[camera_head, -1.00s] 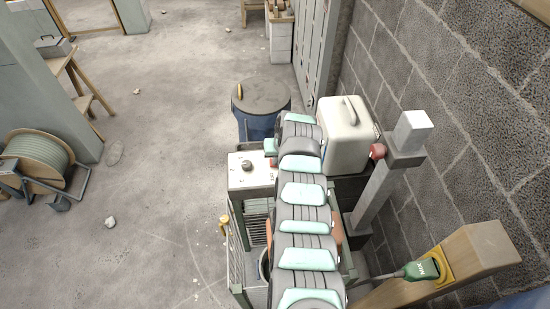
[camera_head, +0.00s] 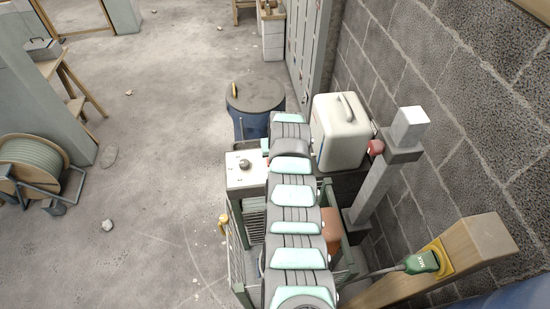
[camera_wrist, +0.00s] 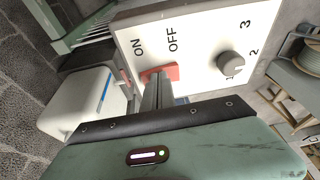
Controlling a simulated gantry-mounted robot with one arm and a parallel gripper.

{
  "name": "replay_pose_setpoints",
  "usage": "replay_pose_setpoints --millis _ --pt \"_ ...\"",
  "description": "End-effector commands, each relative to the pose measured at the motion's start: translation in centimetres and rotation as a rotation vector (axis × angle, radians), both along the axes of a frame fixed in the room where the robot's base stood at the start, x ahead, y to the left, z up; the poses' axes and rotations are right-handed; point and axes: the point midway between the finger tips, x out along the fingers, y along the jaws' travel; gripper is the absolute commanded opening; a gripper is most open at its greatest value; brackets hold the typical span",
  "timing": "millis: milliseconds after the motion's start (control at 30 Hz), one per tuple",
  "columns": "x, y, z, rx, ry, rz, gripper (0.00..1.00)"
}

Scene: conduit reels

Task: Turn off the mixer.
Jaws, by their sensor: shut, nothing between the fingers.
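The mixer's white control panel (camera_head: 246,178) is left of my arm in the head view, with a dark round knob (camera_head: 244,163) on top. In the wrist view, the panel (camera_wrist: 195,25) shows the words ON and OFF, the knob (camera_wrist: 230,64) and the numbers 1, 2 and 3. A red switch (camera_wrist: 172,71) sits below these words. My gripper (camera_wrist: 155,80) is shut and empty, its fingertips at the switch and covering part of it. I cannot tell whether they touch it or which side is pressed. My arm mostly hides the switch in the head view.
A white case (camera_head: 340,130) with a handle stands right of my arm. A lidded blue drum (camera_head: 254,98) stands beyond the panel. A grey post (camera_head: 383,185) and a wooden beam with a green plug (camera_head: 422,262) are near the block wall. The floor at left is mostly open.

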Motion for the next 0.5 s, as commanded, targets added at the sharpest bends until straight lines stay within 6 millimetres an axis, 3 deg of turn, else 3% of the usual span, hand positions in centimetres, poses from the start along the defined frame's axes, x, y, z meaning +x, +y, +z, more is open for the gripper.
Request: replay_pose_setpoints --millis 233,467,500 --pt "0.0 0.0 0.7 0.0 -0.001 0.0 0.0" --pt "0.1 0.0 4.8 0.001 -0.005 0.002 0.0" --pt "-0.1 0.1 4.6 0.0 -0.003 0.002 0.0"
